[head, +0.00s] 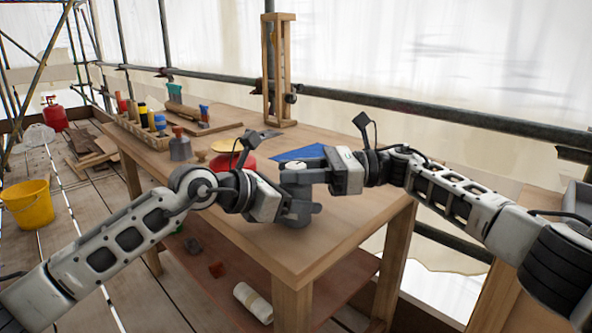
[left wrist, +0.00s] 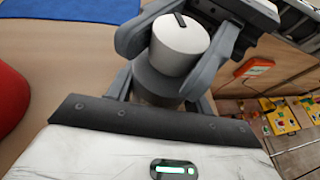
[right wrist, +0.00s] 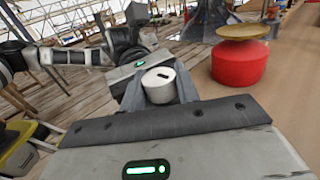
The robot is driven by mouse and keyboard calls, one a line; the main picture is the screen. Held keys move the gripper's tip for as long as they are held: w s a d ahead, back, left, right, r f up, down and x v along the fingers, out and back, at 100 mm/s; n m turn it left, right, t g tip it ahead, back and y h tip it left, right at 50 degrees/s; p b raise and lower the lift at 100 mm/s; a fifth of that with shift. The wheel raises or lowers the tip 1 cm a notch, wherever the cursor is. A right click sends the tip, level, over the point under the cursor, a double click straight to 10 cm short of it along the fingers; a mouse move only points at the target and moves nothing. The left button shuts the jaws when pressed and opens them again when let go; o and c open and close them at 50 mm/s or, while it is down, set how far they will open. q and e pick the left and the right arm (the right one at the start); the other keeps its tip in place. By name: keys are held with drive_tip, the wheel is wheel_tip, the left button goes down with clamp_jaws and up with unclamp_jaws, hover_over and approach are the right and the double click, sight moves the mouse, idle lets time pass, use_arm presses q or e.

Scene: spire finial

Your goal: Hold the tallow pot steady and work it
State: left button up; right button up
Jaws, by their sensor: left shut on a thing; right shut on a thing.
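The tallow pot is a small upright cylinder with a pale lid (head: 293,166) and a darker grey body (left wrist: 157,84), held above the near part of the bench. The lid, with a dark slot in its top, also shows in the right wrist view (right wrist: 158,86). My left gripper (head: 298,209) is shut low around the body. My right gripper (head: 294,178) is shut on the lid, just above the left one, coming from the right. The fingers hide much of the pot's sides. I cannot tell whether lid and body are separated.
A red round container (right wrist: 240,70) with a tan top stands on the wooden bench (head: 340,235) close to the grippers. A blue sheet (head: 300,153) lies behind. A tool rack (head: 140,130), a grey bell-shaped thing (head: 180,148) and a wooden frame (head: 279,75) stand farther back.

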drive_tip(key=shift+r, duration=0.1)
idle(0.3)
drive_tip(key=o, duration=0.7)
drive_tip(key=w+d, duration=0.1)
drive_tip(key=d, duration=1.1)
drive_tip(key=shift+o, duration=0.3)
